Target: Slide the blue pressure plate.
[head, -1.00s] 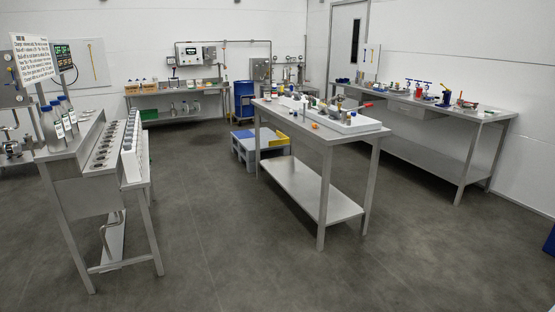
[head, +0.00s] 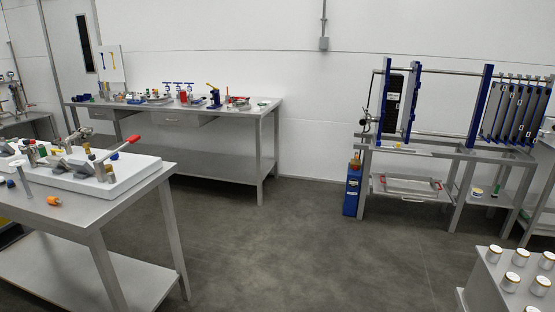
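At the right of the head view stands a plate press on a grey metal frame. It has a blue plate (head: 413,100) at its left part, hung on horizontal steel bars, with a black panel next to it. Another tall blue plate (head: 481,104) stands further right, apart from it, with a wide gap between them. Several grey plates with blue edges (head: 515,112) stand close together at the far right. I cannot tell from the picture which blue one is the pressure plate. Neither of my grippers shows in the view.
A steel table (head: 110,205) with a white tray and red-handled tool is near left. A long workbench (head: 240,108) runs along the back wall. A blue canister (head: 352,190) stands left of the press. A grey stand with white jars (head: 500,280) is near right. The middle floor is clear.

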